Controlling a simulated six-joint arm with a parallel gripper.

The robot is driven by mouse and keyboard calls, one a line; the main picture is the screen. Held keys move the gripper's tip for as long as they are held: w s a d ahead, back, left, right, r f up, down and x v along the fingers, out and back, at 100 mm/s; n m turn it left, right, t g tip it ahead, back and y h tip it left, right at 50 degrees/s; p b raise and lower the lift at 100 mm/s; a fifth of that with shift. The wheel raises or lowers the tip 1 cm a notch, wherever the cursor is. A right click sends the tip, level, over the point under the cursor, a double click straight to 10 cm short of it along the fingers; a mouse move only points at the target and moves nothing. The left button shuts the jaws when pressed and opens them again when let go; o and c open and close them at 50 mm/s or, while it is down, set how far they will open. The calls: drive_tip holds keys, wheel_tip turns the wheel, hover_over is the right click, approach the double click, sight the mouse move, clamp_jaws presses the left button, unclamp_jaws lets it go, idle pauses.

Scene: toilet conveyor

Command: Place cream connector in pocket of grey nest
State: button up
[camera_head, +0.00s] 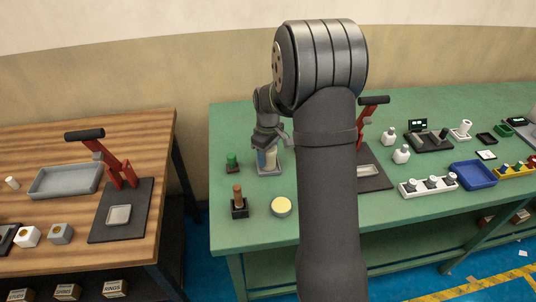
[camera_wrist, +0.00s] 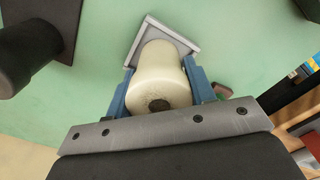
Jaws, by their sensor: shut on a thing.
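My gripper (camera_head: 268,152) is near the back left of the green table, its blue fingers closed on the cream connector (camera_head: 271,158). In the wrist view the connector (camera_wrist: 158,80) is a smooth cream cylinder with a flared near end and a dark hole, held between both fingers (camera_wrist: 160,88). The grey nest (camera_head: 264,173) lies directly below the gripper. In the wrist view a corner of the nest (camera_wrist: 150,29) shows beyond the connector's far end. The connector hides the pocket, and I cannot tell whether its far end is inside.
A green knob (camera_head: 232,161) stands left of the nest. A brown-handled piece in a black base (camera_head: 239,207) and a cream round piece (camera_head: 281,206) stand in front. A red-levered press (camera_head: 367,130) is to the right, partly behind my arm.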

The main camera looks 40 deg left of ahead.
drive_tip(key=shift+f, duration=0.1)
drive_tip(key=o, duration=1.1)
wheel_tip(320, 180, up, 12)
drive_tip(key=shift+r, duration=0.15)
drive_tip(key=shift+f, duration=4.2)
drive_tip(key=shift+f, duration=0.1)
